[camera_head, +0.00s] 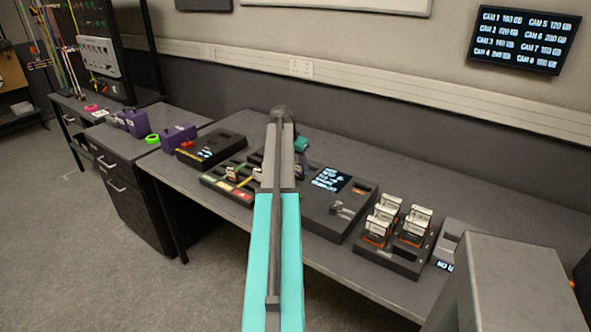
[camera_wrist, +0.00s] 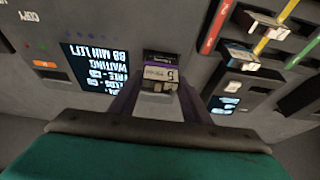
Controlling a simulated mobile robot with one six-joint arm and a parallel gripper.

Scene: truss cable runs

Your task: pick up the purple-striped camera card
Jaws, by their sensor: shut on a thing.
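A camera card (camera_wrist: 160,73) with a pale label and a thin purple stripe shows at the centre of the wrist view. My gripper (camera_wrist: 160,100) has its two dark purple fingers on either side of the card and is shut on it. Whether the card is clear of the surface behind it or still touches it, I cannot tell. In the head view my arm covers most of that spot. Only part of my gripper (camera_head: 301,160) shows there, just right of the arm, and the card cannot be made out.
A dark copy unit with a lit screen (camera_head: 331,179) lies right of my arm. A card tray with red, yellow and green marks (camera_head: 224,184) lies left. Several orange-based cards stand in a rack (camera_head: 390,257) at right. A wall screen (camera_head: 525,38) lists cameras.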

